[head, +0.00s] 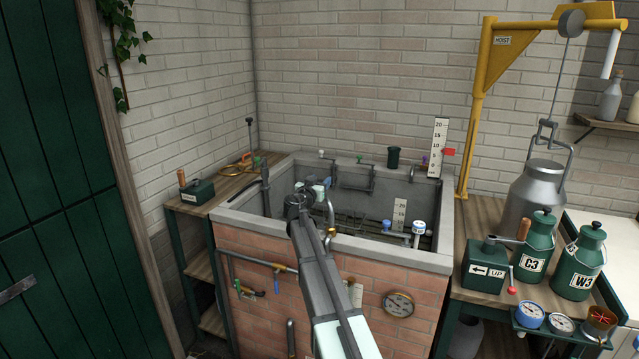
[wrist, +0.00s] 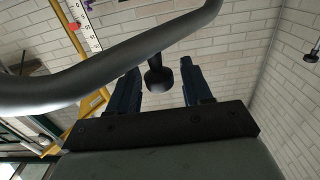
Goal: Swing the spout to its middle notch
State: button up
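The spout looks to be the curved grey pipe (head: 330,212) at the front of the brick tank, just right of my gripper. In the wrist view a thick grey pipe (wrist: 60,88), likely the same spout, sweeps across close to the camera. A dark knob (wrist: 159,76) hangs from its underside. My gripper (wrist: 160,88) is open, its two dark fingers on either side of the knob with a gap at each side. In the head view my gripper (head: 298,200) is over the tank's front rim, its fingers hard to make out. No notches can be made out.
The grey tank rim (head: 390,258) surrounds several small taps and fittings. A gauge (head: 398,303) and a pipe with a blue handle (head: 276,276) are on the brick front. At right stand a yellow hoist (head: 476,125), a metal churn (head: 537,195) and green cans C3 (head: 536,243) and W3 (head: 580,262).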

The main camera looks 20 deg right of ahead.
grip_shut()
dwell(0.5)
jog(key=shift+w+d+m+g+h, duration=0.1)
jog(key=shift+d+m+g+h, duration=0.55)
jog(key=shift+g, duration=0.25)
jog(key=shift+s+d+m+g+h, duration=0.35)
jog(key=shift+d+m+g+h, duration=0.4)
jog(key=shift+g, duration=0.65)
jog(key=shift+s+d+m+g+h, duration=0.45)
jog(key=shift+d+m+g, duration=0.45)
jog(key=shift+m+g, duration=0.45)
jog(key=shift+s+d+m+g+h, duration=0.3)
jog(key=shift+d+m+g+h, duration=0.5)
jog(key=shift+g, duration=0.65)
jog(key=shift+m, duration=0.25)
